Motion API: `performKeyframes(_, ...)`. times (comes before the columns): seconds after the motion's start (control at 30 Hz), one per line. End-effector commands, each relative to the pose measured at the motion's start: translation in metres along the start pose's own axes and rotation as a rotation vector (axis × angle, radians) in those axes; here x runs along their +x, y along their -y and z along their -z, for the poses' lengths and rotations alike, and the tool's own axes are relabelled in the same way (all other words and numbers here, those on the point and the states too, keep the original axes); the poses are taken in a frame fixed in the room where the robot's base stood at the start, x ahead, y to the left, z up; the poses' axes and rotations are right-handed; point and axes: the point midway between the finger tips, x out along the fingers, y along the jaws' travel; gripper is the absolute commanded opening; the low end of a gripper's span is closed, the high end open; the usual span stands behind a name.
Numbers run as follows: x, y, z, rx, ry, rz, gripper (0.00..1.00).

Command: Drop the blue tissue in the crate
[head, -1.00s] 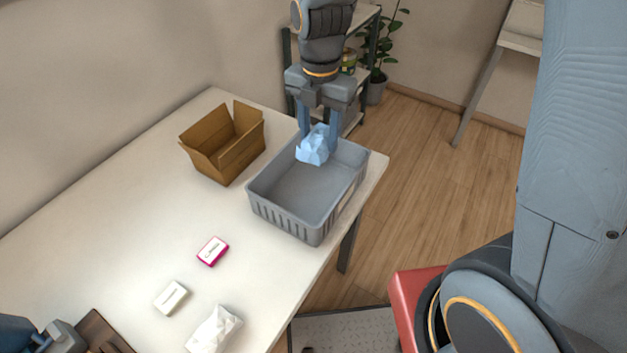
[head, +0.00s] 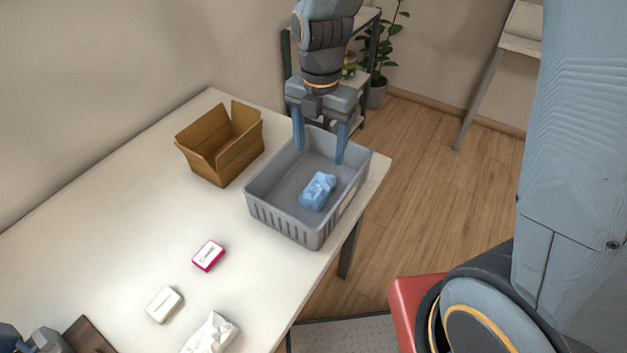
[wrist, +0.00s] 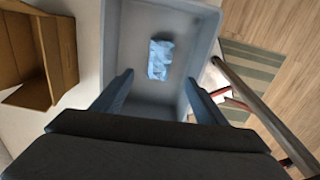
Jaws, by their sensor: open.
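The blue tissue (head: 318,190) is a crumpled piece lying on the floor of the grey crate (head: 283,218). In the wrist view the tissue (wrist: 160,59) shows inside the crate (wrist: 113,40), beyond my fingertips and apart from them. My gripper (head: 320,154) is open and empty over the far part of the crate, with its fingers spread wide. Its fingers also show in the wrist view (wrist: 159,82), one on each side.
An open cardboard box (head: 222,150) stands left of the crate on the white table (head: 110,220). A pink-and-white box (head: 208,255), a small white box (head: 165,304) and a white crumpled tissue (head: 211,335) lie toward the front. The table's right edge runs close beside the crate.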

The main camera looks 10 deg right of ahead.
Motion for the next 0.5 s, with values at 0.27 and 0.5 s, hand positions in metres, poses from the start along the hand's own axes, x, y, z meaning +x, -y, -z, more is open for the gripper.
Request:
performKeyframes(0.27,-0.023,-0.001,-0.001,0.0,0.003,-0.004,0.66)
performKeyframes(0.5,-0.06,-0.001,-0.001,0.0,0.003,-0.004,0.66)
